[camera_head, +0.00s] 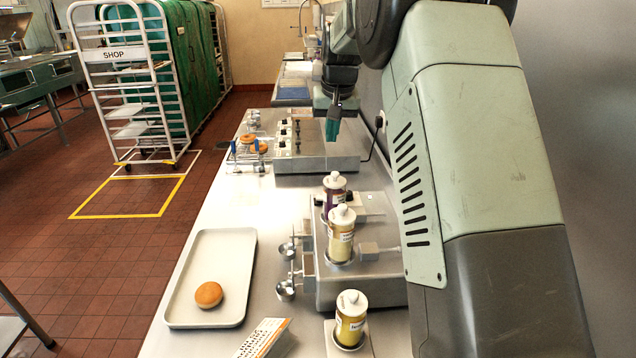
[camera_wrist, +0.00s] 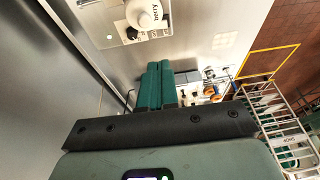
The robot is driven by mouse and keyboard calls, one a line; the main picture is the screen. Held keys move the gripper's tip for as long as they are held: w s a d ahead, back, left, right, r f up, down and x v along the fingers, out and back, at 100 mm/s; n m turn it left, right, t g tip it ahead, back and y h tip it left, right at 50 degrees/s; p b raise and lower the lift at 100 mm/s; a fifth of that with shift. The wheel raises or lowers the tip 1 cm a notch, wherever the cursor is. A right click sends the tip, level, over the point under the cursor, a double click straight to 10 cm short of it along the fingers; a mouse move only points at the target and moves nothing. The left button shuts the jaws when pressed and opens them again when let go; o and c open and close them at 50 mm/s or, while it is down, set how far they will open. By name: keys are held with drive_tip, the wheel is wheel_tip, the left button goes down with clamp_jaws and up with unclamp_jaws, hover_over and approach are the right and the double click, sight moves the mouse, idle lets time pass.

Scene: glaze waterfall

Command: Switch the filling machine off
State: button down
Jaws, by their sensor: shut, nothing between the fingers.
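The filling machine (camera_head: 350,285) is a low steel box on the bench with upright bottles on top. A purple-banded bottle (camera_head: 334,188) stands at its far end and a yellow-labelled bottle (camera_head: 341,235) nearer. Two small spouts with cups (camera_head: 285,289) stick out on its left side. A small black part, perhaps a switch, shows by the bottle marked "berry" (camera_wrist: 144,12) in the wrist view (camera_wrist: 131,33); its position cannot be read. My gripper (camera_head: 333,130), with teal fingers, is shut and empty, above and beyond the filling machine. Its fingers also show in the wrist view (camera_wrist: 154,85).
A steel box with knobs (camera_head: 312,162) stands beyond the filling machine, below my gripper. A wire rack with buns (camera_head: 248,155) is left of it. A tray (camera_head: 215,245) with one bun (camera_head: 209,295), a printed card (camera_head: 262,338) and another bottle (camera_head: 351,320) are nearer.

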hover_over(320, 197)
drive_tip(key=s+d, duration=0.2)
drive_tip(key=s, duration=0.2)
wheel_tip(320, 197, down, 7)
drive_tip(key=shift+a+f, duration=0.2)
drive_tip(key=x, duration=0.4)
drive_tip(key=s+x, duration=0.1)
drive_tip(key=x, duration=0.8)
drive_tip(key=shift+a+f, duration=0.3)
drive_tip(key=shift+f, duration=0.3)
